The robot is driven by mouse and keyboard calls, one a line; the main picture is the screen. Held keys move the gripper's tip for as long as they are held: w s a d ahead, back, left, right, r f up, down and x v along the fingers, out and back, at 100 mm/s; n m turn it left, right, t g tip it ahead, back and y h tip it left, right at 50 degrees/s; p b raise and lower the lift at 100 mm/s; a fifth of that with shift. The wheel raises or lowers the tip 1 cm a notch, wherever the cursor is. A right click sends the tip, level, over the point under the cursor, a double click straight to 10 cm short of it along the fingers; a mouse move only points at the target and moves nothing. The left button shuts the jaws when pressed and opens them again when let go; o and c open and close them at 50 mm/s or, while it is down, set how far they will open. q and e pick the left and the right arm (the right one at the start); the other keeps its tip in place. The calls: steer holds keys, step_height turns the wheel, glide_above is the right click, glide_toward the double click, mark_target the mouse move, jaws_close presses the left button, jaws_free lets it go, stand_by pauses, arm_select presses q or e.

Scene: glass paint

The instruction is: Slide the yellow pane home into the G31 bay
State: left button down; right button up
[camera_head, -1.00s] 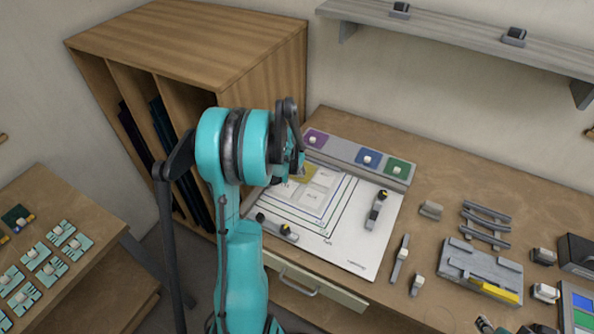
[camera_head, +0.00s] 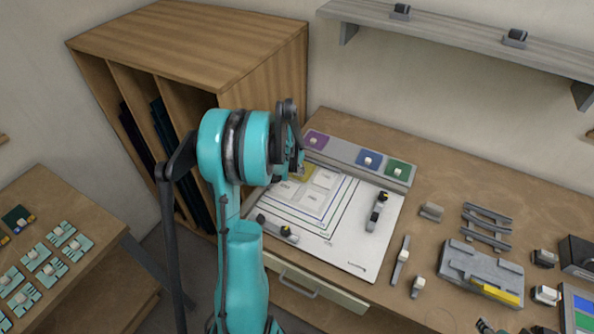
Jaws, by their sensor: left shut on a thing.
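The yellow pane (camera_head: 306,173) lies at the far end of the white pattern sheet (camera_head: 357,247), at the upper left of the panel with several pale labelled bays (camera_head: 318,193). My left gripper (camera_head: 297,172) is at the pane's left side and is shut on it. The gripper and wrist hide part of the pane, so I cannot tell how it sits in its bay. The bay labels are too small to read surely.
A grey rail with purple, blue and green panes (camera_head: 368,159) runs behind the sheet. A grey fixture (camera_head: 482,268) with a yellow bar is at right. A wooden rack (camera_head: 200,40) stands at left.

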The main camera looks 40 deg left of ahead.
arm_select(q)
steer(key=shift+w+a, duration=0.35)
steer(key=shift+a, duration=0.25)
stand_by(0.3)
stand_by(0.8)
steer(key=c, duration=1.3)
jaws_free()
steer(key=shift+a, duration=0.1)
steer(key=shift+c, duration=0.2)
steer(key=shift+r+p, duration=2)
steer(key=shift+r, duration=1.55)
